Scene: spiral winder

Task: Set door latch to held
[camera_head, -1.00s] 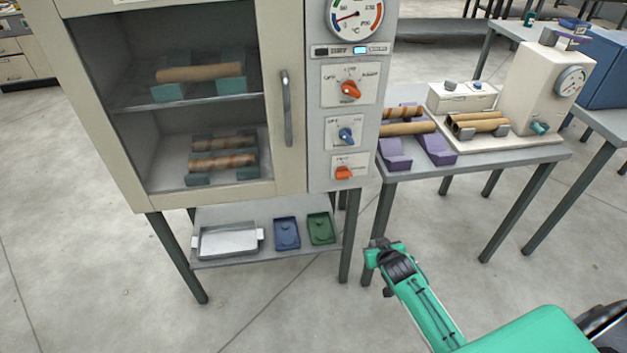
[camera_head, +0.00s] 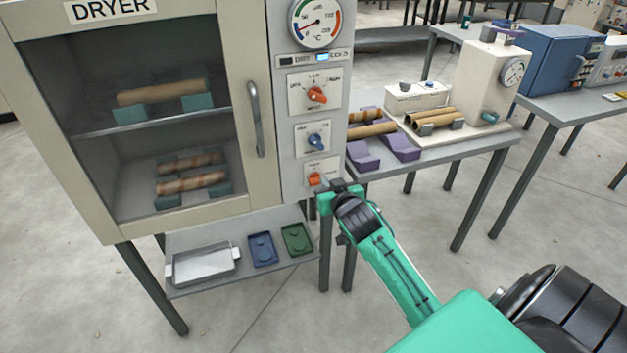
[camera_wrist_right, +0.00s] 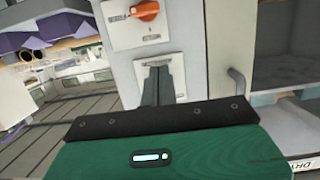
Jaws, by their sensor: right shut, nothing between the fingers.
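The dryer (camera_head: 180,120) stands at the left with its glass door closed, a vertical handle (camera_head: 255,120) on the door's right side. On its control panel the lowest knob, a small orange one (camera_head: 315,179) on a white label plate, appears to be the door latch; its label is too small to read. The orange knob (camera_wrist_right: 145,10) also shows at the top of the right wrist view, partly cut off. My right gripper (camera_head: 338,188) is shut and empty, just below and right of this knob. Its fingers (camera_wrist_right: 156,85) appear apart from the knob. My left gripper is out of view.
Above are a blue knob (camera_head: 318,142), a larger orange knob (camera_head: 317,95) and a dial gauge (camera_head: 316,22). A shelf (camera_head: 215,278) below holds a metal tray and two small trays. A table (camera_head: 480,150) with purple cradles and tubes stands to the right.

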